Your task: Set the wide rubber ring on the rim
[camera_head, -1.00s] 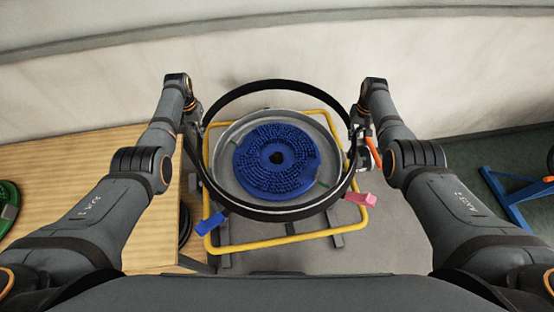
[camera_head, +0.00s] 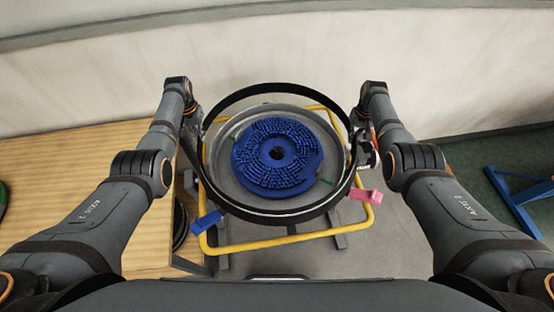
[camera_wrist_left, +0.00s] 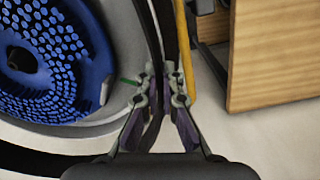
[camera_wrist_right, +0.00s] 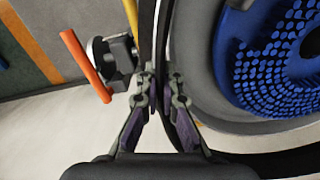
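The ring looks roughly centred around the rim in the head view. A gap between ring and rim shows at the back; contact elsewhere is unclear.
A yellow tube frame (camera_head: 262,244) surrounds the tank. A blue clip (camera_head: 206,222) and a pink clip (camera_head: 368,196) stick out at its front. An orange-handled fitting (camera_wrist_right: 85,65) stands beside the right fingers. A wooden bench (camera_head: 80,190) is at left, a blue stand (camera_head: 515,200) at right.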

